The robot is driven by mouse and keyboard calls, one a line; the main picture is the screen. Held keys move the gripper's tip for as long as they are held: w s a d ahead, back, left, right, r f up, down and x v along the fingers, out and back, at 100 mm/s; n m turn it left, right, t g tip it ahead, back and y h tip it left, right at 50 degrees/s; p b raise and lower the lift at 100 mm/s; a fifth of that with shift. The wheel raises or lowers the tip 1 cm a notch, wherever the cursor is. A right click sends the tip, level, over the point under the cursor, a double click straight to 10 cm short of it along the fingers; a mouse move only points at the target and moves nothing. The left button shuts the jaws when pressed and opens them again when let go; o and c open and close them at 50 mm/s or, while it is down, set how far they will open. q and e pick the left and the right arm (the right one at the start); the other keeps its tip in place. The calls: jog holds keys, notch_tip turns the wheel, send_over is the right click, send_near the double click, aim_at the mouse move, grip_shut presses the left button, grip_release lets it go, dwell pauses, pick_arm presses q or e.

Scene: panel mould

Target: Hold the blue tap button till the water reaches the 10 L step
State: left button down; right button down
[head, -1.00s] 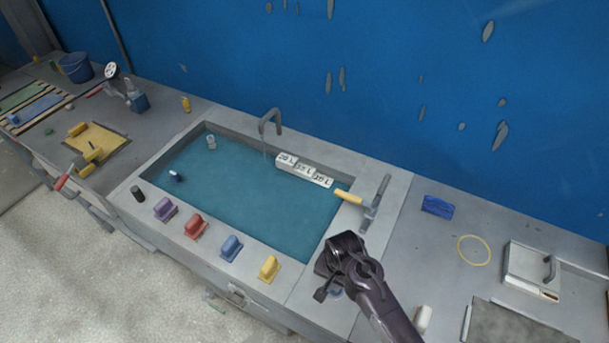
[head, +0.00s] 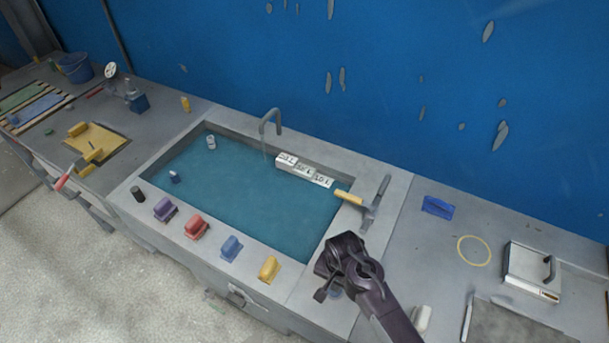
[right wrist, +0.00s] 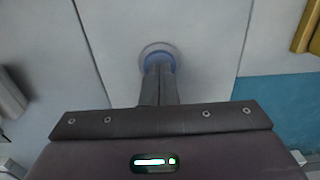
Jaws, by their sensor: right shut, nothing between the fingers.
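The blue tap button (right wrist: 158,57) sits in a pale round collar on the grey counter. It also shows as a sliver beside my right gripper (head: 331,284) in the head view. In the right wrist view my right gripper (right wrist: 159,72) is shut, its fingertips over the button and seeming to touch it; how far it is pressed is hidden. The tap (head: 270,121) runs a thin stream into the basin of blue-green water (head: 245,190). White volume steps (head: 302,170) stand at the back wall; the water lies near the foot of the lowest, 10 L step (head: 322,181).
Purple, red, blue and yellow handled blocks line the basin's front rim, with the yellow block (head: 268,268) nearest my gripper. A yellow-handled tool (head: 365,200) lies on the right rim.

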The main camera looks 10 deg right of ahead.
jog(key=shift+s, duration=0.1)
notch_tip(320, 180, up, 3)
jog(key=shift+f+p, duration=0.1)
jog(key=shift+p, duration=1.1)
jog(key=shift+r+b, duration=0.25)
jog(key=shift+b, duration=0.05)
jog(key=shift+r, duration=1.85)
